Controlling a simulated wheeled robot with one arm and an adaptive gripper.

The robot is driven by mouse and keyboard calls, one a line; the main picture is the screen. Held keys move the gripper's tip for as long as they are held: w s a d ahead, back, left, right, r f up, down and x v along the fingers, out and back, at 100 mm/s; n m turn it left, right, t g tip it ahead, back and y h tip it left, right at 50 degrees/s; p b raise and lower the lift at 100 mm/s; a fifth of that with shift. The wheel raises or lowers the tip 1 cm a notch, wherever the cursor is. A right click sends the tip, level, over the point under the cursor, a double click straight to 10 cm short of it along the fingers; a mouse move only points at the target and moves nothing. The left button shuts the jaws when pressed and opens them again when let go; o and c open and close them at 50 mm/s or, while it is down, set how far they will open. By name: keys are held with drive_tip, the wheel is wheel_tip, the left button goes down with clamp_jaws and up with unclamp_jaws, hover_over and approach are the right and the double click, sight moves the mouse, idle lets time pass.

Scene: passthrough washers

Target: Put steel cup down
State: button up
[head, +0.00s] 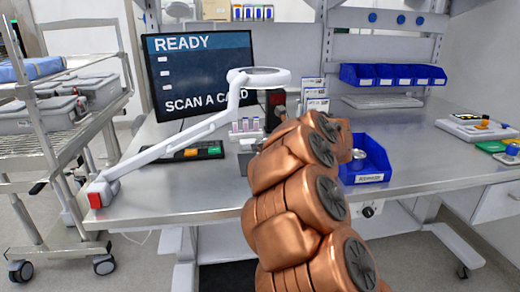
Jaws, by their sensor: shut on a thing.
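A small silvery round thing (359,160), perhaps the steel cup, shows just right of the far end of my copper arm. It overlaps the inside of a blue bin (376,178) on the bench. I cannot tell whether it rests in the bin or is held above it. My arm reaches over the front edge of the bench and hides what lies behind it. The fingers of my gripper cannot be made out behind the arm.
The steel bench (190,205) has free room at its left front. A magnifier lamp (165,148) arches over it before a monitor (200,70). Blue wall bins (390,76) hang behind. A coloured-pad device (480,127) stands right. A wheeled cart (50,135) stands left.

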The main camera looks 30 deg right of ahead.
sight(262, 141)
drive_tip(key=shift+w, duration=1.25)
drive_tip(key=shift+w+d+f, duration=0.2)
drive_tip(key=shift+w+f, duration=0.05)
drive_tip(key=shift+w, duration=0.4)
drive_tip(key=shift+f, duration=1.7)
drive_tip(key=shift+f, duration=0.2)
drive_tip(key=o, duration=1.1)
drive_tip(key=shift+o, duration=0.2)
drive_tip(key=shift+r, duration=0.15)
drive_tip(key=shift+r+p, duration=0.2)
drive_tip(key=shift+p, duration=0.2)
drive_tip(key=b+v, duration=0.1)
drive_tip(key=v, duration=1.1)
drive_tip(key=shift+f, duration=0.1)
